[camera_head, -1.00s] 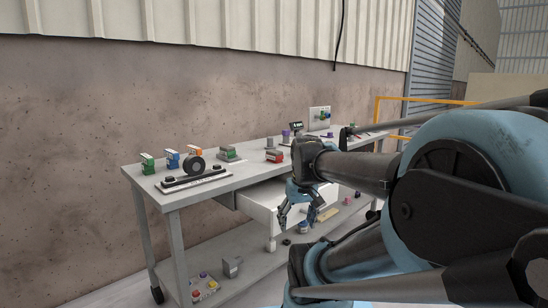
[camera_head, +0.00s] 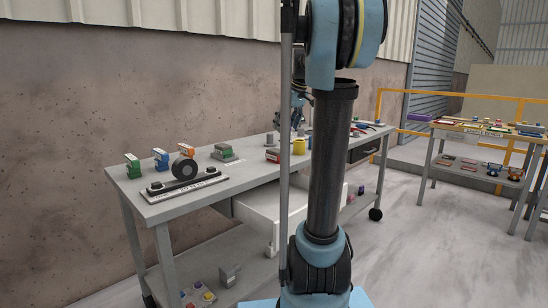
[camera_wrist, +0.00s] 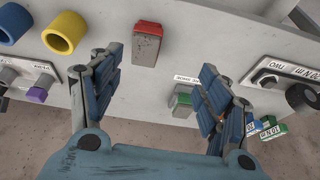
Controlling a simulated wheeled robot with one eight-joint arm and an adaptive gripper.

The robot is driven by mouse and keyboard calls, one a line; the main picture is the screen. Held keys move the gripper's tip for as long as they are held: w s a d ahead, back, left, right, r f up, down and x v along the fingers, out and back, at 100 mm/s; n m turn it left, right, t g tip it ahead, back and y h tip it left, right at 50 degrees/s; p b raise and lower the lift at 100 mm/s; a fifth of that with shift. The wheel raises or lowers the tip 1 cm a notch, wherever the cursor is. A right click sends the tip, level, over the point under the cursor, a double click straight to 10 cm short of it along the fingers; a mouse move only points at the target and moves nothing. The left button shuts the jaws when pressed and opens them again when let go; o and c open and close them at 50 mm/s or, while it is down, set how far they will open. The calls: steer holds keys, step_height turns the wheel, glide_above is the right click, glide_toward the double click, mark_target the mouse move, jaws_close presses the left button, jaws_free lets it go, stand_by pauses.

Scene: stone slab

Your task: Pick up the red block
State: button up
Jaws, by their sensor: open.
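The red block (camera_wrist: 146,43) is near the top centre of the wrist view, on the grey table top. It also shows small in the head view (camera_head: 272,156), near the table's back half. My gripper (camera_wrist: 160,67) is open and empty. In the wrist view its two blue finger pads are apart, with the block beyond the gap between the fingertips. In the head view the gripper (camera_head: 297,115) is above the table, partly hidden by my arm.
A yellow cylinder (camera_wrist: 65,33) and a blue cylinder (camera_wrist: 14,22) stand left of the block. A green-topped device (camera_wrist: 183,101) is close to the right finger. A white drawer (camera_head: 270,212) is open below the table top (camera_head: 215,190). Another table (camera_head: 480,128) stands at the right.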

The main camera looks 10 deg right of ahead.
mark_target(276, 150)
steer(key=w+x, duration=0.1)
steer(key=x, duration=0.4)
steer(key=w+x, duration=0.1)
steer(key=x, duration=0.5)
steer(key=w+r+x, duration=0.1)
steer(key=x, duration=0.5)
steer(key=shift+w+d+f, duration=0.2)
steer(key=shift+w+d, duration=0.1)
steer(key=c, duration=1.3)
